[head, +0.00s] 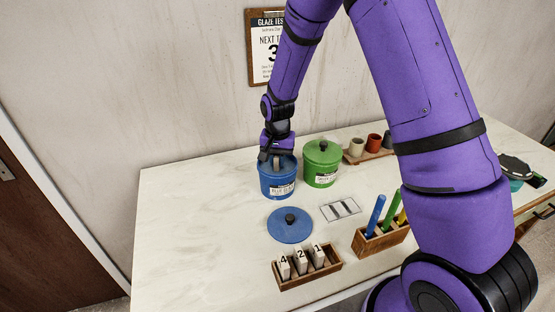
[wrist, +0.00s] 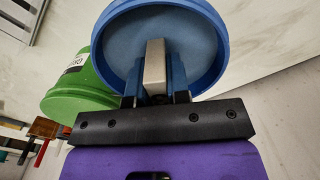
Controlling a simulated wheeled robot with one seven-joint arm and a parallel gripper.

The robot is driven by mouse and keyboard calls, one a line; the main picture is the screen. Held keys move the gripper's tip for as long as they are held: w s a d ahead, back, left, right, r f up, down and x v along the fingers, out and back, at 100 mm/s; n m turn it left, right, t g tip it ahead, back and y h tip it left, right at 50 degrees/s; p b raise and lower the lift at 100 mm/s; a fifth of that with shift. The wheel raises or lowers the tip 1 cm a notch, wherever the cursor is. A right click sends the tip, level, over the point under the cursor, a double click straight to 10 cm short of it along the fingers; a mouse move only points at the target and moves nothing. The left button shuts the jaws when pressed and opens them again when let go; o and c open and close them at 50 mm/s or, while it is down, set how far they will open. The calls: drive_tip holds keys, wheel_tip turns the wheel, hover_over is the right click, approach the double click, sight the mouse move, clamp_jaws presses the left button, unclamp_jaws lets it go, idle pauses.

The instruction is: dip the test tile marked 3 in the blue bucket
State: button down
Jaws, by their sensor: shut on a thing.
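The blue bucket (head: 277,184) stands open on the table, and its round opening (wrist: 205,40) fills the top of the wrist view. My gripper (head: 275,157) points down over the bucket's mouth. It is shut on a pale test tile (wrist: 155,65), which reaches into the opening. The number on this tile is not visible. The tiles marked 4, 2 and 1 stand in the wooden rack (head: 310,279) at the front. How deep the held tile sits in the bucket is hard to tell.
The blue lid (head: 290,225) lies flat in front of the bucket. The lidded green bucket (head: 321,168) stands close on the right. A small clear tray (head: 340,209) and a wooden holder (head: 381,243) with coloured sticks are nearby. The table's left part is clear.

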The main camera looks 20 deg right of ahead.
drive_tip(key=shift+f, duration=0.45)
idle(1.1)
drive_tip(key=shift+r, duration=0.1)
idle(1.2)
drive_tip(key=shift+r, duration=3.8)
drive_tip(key=shift+r, duration=0.1)
drive_tip(key=shift+r, duration=1.4)
